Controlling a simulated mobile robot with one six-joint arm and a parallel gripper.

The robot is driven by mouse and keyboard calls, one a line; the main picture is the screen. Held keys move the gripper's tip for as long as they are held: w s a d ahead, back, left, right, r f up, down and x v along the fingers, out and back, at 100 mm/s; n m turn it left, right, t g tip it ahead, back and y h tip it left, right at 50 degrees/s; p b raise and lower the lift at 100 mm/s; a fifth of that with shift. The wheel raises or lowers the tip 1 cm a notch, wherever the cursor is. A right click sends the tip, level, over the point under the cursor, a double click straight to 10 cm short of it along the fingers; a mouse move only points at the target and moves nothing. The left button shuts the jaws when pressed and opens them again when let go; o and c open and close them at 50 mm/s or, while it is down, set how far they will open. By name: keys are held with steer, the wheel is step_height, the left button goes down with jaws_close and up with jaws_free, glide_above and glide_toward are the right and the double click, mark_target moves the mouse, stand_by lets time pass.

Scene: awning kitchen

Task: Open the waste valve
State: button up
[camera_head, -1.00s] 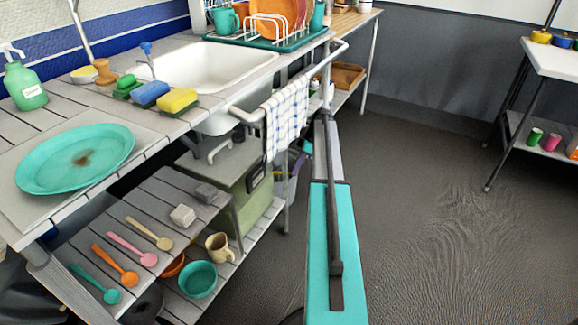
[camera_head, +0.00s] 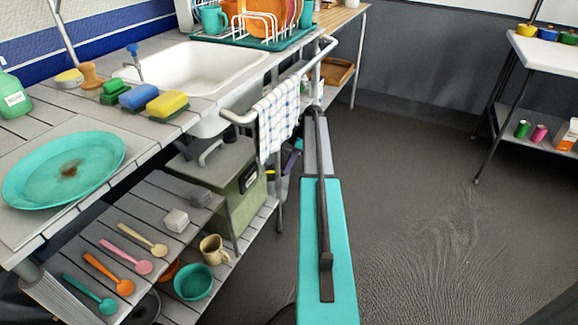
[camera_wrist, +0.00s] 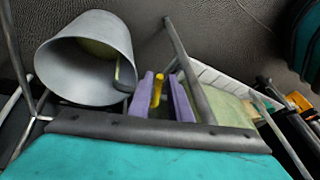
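The waste valve seems to be the small yellow lever (camera_wrist: 157,92) under the counter, near the green tank. A bit of yellow also shows in the head view (camera_head: 270,175), by the tank's right side. My gripper (camera_wrist: 162,78) has two purple fingers apart, one on each side of the yellow lever. The lever looks nearer the left finger; I cannot tell if they touch. In the head view the gripper is mostly hidden behind the towel and my arm. The green tank (camera_head: 227,170) stands under the sink; the valve body is hidden.
A grey bucket (camera_wrist: 85,60) lies close left of my fingers in the wrist view. A checked towel (camera_head: 276,115) hangs from the rail above. Frame legs and a slatted lower shelf (camera_head: 150,215) are close by. Open floor (camera_head: 420,220) lies to the right.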

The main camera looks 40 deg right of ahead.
steer(key=p+v, duration=0.4)
steer(key=v, duration=0.9)
steer(key=shift+d+r, duration=0.2)
steer(key=shift+r, duration=0.15)
steer(key=shift+c, duration=0.3)
